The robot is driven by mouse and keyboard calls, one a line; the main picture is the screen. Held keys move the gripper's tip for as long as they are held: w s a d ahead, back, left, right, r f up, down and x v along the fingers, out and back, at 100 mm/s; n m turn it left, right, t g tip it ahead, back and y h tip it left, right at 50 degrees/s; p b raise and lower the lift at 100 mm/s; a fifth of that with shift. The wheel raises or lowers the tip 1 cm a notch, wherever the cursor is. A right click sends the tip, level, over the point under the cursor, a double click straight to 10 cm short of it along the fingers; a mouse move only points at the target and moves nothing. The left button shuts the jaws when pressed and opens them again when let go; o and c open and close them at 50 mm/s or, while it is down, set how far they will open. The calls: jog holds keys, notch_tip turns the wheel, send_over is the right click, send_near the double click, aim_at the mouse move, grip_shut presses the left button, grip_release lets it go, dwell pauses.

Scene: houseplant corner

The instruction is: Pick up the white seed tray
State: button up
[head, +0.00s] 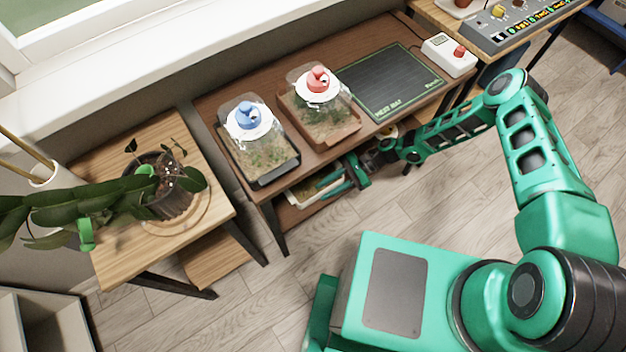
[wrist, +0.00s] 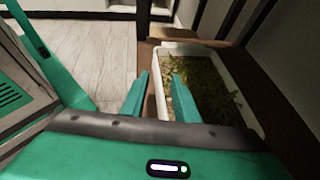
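The white seed tray (wrist: 249,104) holds soil and green seedlings; its pale rim shows in the wrist view. In the head view it is mostly hidden on the lower shelf beneath the brown bench. My gripper (wrist: 162,75) is open, with its fingers apart over the tray's left side. One finger appears outside the left wall and the other over the soil, with the wall between them. I cannot tell whether either finger touches it. In the head view my gripper (head: 352,174) reaches in below the bench's front edge.
Bench legs and the bench top close in around my gripper. A potted plant (head: 160,195) stands left; floor is clear in front.

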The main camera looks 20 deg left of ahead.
grip_shut()
dwell(1.4)
